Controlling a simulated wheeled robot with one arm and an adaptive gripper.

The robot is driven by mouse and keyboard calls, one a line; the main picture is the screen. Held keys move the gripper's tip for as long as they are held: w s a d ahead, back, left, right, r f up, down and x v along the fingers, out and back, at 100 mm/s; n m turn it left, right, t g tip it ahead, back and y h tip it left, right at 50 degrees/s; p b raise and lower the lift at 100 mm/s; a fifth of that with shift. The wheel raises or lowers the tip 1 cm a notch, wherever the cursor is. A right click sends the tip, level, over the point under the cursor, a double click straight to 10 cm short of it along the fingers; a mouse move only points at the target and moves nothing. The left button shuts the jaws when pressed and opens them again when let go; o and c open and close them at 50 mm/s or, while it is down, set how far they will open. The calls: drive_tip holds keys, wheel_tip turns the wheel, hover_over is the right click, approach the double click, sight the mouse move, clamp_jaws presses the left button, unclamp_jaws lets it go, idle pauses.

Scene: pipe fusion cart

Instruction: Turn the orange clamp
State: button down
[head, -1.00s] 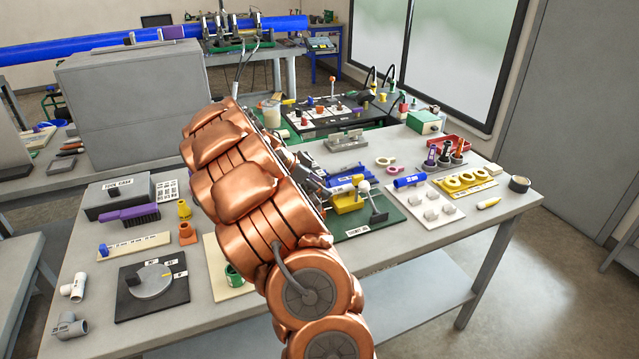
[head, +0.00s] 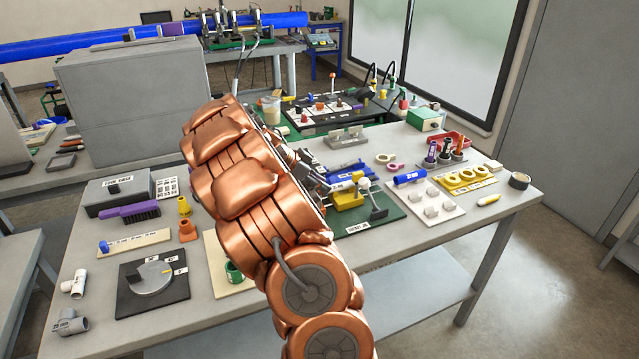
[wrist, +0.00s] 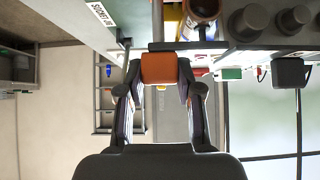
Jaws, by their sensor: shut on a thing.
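In the wrist view my gripper (wrist: 160,72) has its two fingers on either side of an orange block-like part, the orange clamp (wrist: 159,66). The fingers touch its left and right sides and are shut on it. The part spans the gap between the fingertips, and a dark bar runs along its far edge. Whatever it is fixed to is mostly hidden. In the head view my copper-coloured arm covers the gripper and the clamp, so I cannot see the clamp's angle there.
A green socket jig board (head: 385,218) with a yellow block (head: 348,199) lies right of my arm. A white peg board (head: 449,207) and red tray (head: 451,139) lie further right. A black angle plate (head: 135,297) is at the left. A dark bottle (wrist: 203,10) stands close above the gripper in the wrist view.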

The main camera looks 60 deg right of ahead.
drive_tip(key=shift+f+b, duration=0.15)
drive_tip(key=shift+b, duration=0.35)
drive_tip(key=n+t+b, duration=0.1)
drive_tip(key=n+b, duration=0.1)
drive_tip(key=b, duration=0.2)
drive_tip(key=shift+f+t+h, duration=0.15)
drive_tip(key=shift+t+h, duration=0.25)
drive_tip(key=n+t+b, duration=0.3)
drive_tip(key=n+b, duration=0.1)
drive_tip(key=shift+s+h, duration=0.1)
drive_tip(key=shift+h, duration=0.2)
drive_tip(key=shift+r+n+t+b, duration=0.25)
drive_tip(key=shift+n+t+b, duration=0.2)
drive_tip(key=shift+n+t, duration=0.5)
drive_tip(key=n+t, duration=0.2)
drive_tip(key=n, duration=0.1)
drive_tip(key=shift+r+y, duration=0.1)
drive_tip(key=shift+y, duration=0.3)
drive_tip(key=shift+n+t+y+p, duration=0.65)
drive_tip(key=shift+n+t, duration=0.2)
drive_tip(key=shift+n, duration=0.65)
drive_tip(key=shift+n+t+y+p, duration=0.65)
drive_tip(key=shift+n+t, duration=0.15)
drive_tip(key=shift+n, duration=0.65)
drive_tip(key=shift+n+t+y, duration=0.3)
drive_tip(key=shift+n, duration=0.3)
